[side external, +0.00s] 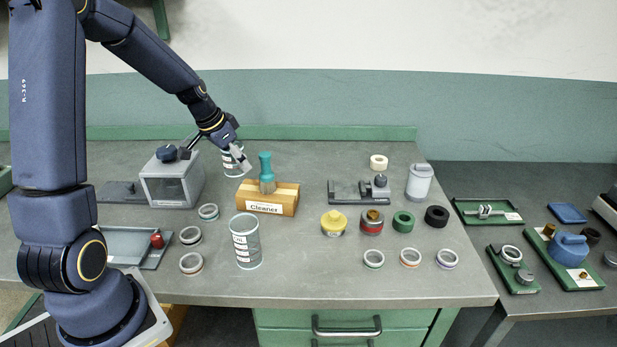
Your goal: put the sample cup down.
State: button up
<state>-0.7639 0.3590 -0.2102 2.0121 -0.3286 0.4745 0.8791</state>
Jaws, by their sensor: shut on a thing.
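My gripper (239,158) is at the back of the bench, left of the middle, behind the wooden Cleaner block. It is shut on a cup with a white label (228,164), which I take to be the sample cup. The gripper hides part of this cup. The cup looks upright, but I cannot tell whether its base touches the bench (310,165). A similar grey cylinder with a white label (246,243) stands upright near the front of the bench.
The wooden Cleaner block (284,198) with a teal-handled brush (266,168) stands just right of the held cup. A grey box with a clear front (172,183) stands to its left. Several rings lie farther forward. Bench space right of the cup, behind the block, is clear.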

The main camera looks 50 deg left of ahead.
jog(key=s+d+r+m+g+h, duration=0.1)
jog(key=s+d+m, duration=0.35)
jog(key=d, duration=0.45)
jog(key=s+d+m+g+h, duration=0.15)
jog(key=s+d+m, duration=0.3)
jog(key=d, duration=0.55)
jog(key=s+d+r+m+h, duration=0.1)
jog(key=s+d+m, duration=0.35)
jog(key=d, duration=0.45)
send_over(330, 271)
jog(key=s+a, duration=0.1)
jog(key=shift+n+h, duration=0.25)
notch_tip(330, 271, down, 10)
jog(key=shift+a+r, duration=0.15)
jog(key=shift+w+f, duration=0.15)
jog(key=shift+f, duration=0.8)
jog(key=shift+w+f, duration=0.1)
jog(key=shift+f, duration=0.8)
jog(key=shift+f, duration=0.15)
jog(key=o, duration=1)
jog(key=shift+o, duration=0.2)
